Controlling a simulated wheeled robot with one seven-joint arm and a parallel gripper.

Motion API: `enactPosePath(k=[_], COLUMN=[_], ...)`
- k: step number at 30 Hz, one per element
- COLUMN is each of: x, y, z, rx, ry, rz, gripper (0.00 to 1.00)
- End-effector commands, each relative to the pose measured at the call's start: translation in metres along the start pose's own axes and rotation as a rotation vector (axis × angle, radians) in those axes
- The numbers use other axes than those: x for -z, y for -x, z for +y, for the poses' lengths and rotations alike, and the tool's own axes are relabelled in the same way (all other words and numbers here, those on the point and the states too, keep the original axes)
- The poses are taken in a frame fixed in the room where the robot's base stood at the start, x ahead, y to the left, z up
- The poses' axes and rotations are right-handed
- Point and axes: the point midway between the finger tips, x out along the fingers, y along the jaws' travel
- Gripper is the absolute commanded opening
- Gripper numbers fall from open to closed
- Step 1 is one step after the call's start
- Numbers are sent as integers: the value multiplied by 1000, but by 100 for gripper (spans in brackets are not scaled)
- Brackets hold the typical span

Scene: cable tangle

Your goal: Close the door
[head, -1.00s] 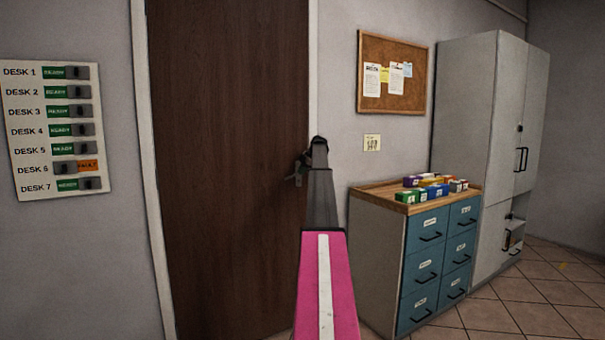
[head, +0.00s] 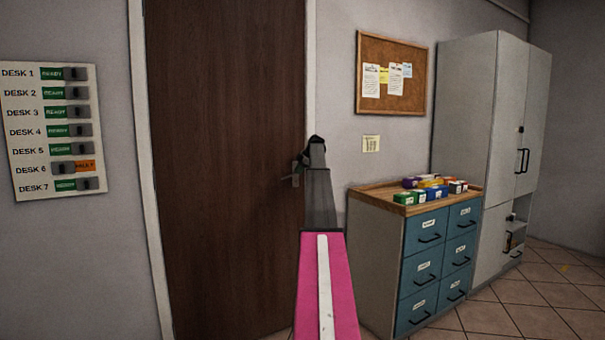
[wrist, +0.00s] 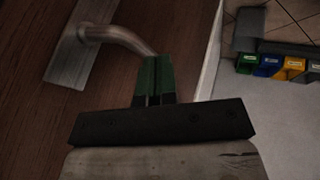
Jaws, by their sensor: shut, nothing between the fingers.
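The brown door (head: 225,150) fills the left middle of the head view and looks flush or nearly flush with its white frame (head: 311,80); I cannot tell if it is latched. Its metal handle (head: 294,181) is on the right side, partly hidden behind my gripper. The handle lever (wrist: 118,37) and its plate (wrist: 80,45) show in the wrist view, upper left. My gripper (head: 316,143) is shut and empty, in front of the door's handle-side edge. In the wrist view its green fingertips (wrist: 152,62) are together, beside the lever's end; contact is unclear.
A blue-drawer cabinet (head: 428,265) with several coloured boxes (head: 435,189) on top stands right of the door. A tall grey cabinet (head: 480,120) is beyond it. A cork board (head: 391,75) and a desk switch panel (head: 52,130) hang on the walls. Tiled floor (head: 530,300) is clear at lower right.

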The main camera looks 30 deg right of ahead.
Motion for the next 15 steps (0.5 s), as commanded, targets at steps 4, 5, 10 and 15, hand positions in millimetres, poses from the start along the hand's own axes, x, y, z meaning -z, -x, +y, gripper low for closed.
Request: enactPosePath(k=[4, 5, 10, 15], x=[4, 4, 1, 1], y=[20, 26, 59, 86], z=[-13, -14, -16, -17], rx=[13, 13, 15, 15], ry=[-6, -6, -9, -9], rz=[-3, -3, -4, -4], gripper=[0, 0, 0, 0])
